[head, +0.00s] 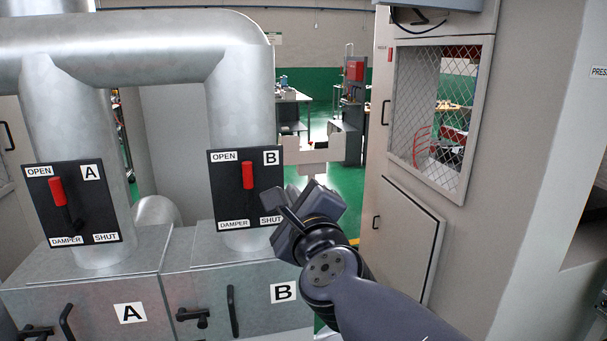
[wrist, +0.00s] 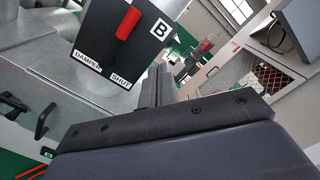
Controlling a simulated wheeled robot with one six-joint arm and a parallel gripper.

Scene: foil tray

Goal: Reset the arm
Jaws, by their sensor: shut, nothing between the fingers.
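My gripper (head: 272,207) is raised in front of the right edge of the damper B panel (head: 225,195) in the head view. Its fingers are shut and hold nothing. In the wrist view the closed fingers (wrist: 160,85) point away from the camera, beyond the dark gripper body. The red handle of damper B (head: 247,175) stands roughly upright, apart from my gripper. It also shows in the wrist view (wrist: 128,22). The red handle of damper A (head: 57,190) tilts up and left, towards its OPEN label.
Cabinets A (head: 90,310) and B (head: 250,295), with black handles, stand below the thick ducts (head: 150,45). A tall grey cabinet (head: 415,215) with a mesh window (head: 430,110) stands to the right of my arm. A green-floored aisle with workbenches lies behind.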

